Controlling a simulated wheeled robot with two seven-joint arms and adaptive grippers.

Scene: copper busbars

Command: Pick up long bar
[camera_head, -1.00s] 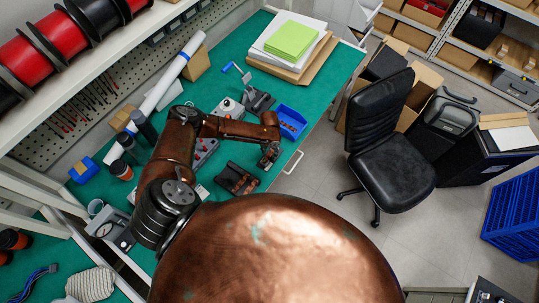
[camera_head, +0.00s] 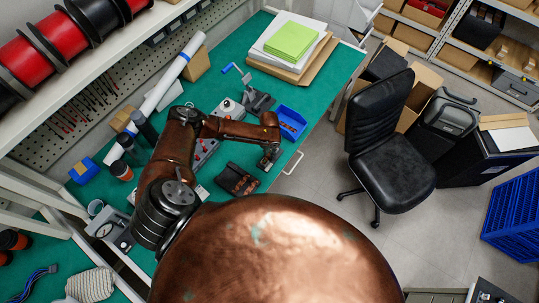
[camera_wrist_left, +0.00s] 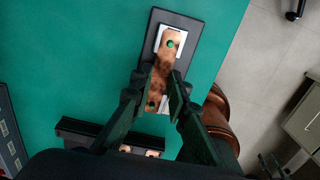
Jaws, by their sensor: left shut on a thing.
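In the left wrist view a copper bar (camera_wrist_left: 161,75) with a round hole near each end lies between the fingers of my left gripper (camera_wrist_left: 160,80). The fingers are shut on its middle. Its far end overlaps a pale plate on a dark rectangular block (camera_wrist_left: 183,28); I cannot tell whether it touches. In the head view my left gripper (camera_head: 267,161) is small, over the right edge of the green bench, and the bar in it is too small to make out. My right gripper is not in view.
A dark holder with copper pieces (camera_head: 237,180) stands left of the gripper; a dark holder also shows in the wrist view (camera_wrist_left: 85,130). A blue bin (camera_head: 291,122) is behind the gripper on the green bench (camera_head: 333,72). A black chair (camera_head: 392,150) stands to the right.

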